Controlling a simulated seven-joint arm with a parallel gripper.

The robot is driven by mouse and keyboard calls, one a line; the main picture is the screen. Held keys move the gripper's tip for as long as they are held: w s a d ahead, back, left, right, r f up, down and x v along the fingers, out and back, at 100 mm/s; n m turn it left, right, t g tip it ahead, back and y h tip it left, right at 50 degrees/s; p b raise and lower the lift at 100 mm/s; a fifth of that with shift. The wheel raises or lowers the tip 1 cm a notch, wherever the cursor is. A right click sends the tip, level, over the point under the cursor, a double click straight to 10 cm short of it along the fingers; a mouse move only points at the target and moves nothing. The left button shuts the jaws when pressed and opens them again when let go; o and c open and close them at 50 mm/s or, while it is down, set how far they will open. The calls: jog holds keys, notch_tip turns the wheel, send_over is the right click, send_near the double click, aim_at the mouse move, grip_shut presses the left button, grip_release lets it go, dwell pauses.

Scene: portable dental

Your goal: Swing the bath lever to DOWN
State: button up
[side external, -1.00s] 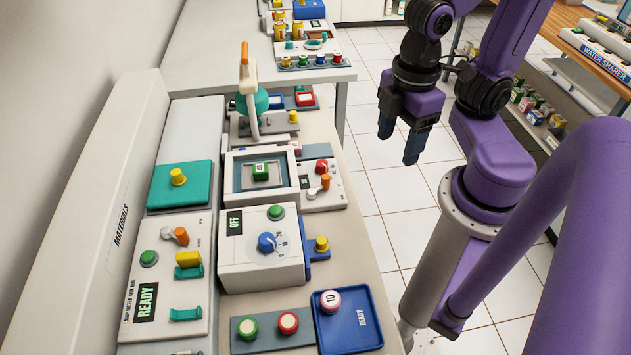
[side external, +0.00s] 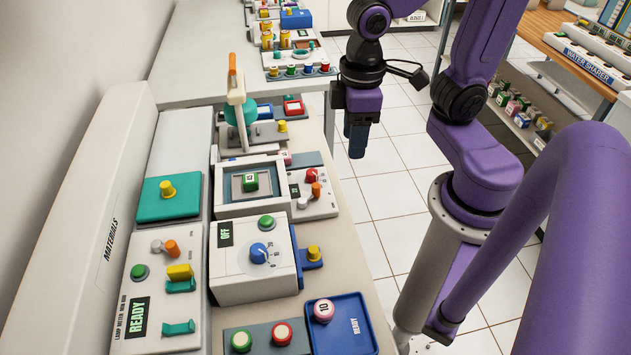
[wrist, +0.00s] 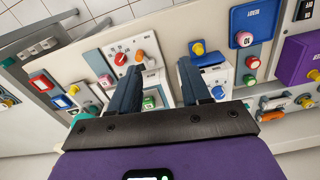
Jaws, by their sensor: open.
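The bath looks like a white-framed tray (side external: 281,200) holding a green numbered block (side external: 250,182). My gripper (side external: 358,145) is open and empty, pointing down, above and to the right of the panel. The wrist view shows both fingers apart (wrist: 160,80).
A white box with a blue dial (side external: 259,250) stands in front of the bath. A tall stand with an orange top (side external: 232,65) rises behind it.

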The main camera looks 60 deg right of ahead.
aim_at(316, 185)
jog(key=w+d+m, duration=0.1)
jog(key=w+m, duration=0.7)
jog(key=w, duration=0.1)
notch_tip(316, 185, down, 18)
jog(key=shift+s+d+r, duration=0.1)
jog(key=shift+s, duration=0.05)
dwell(0.5)
grip_shut()
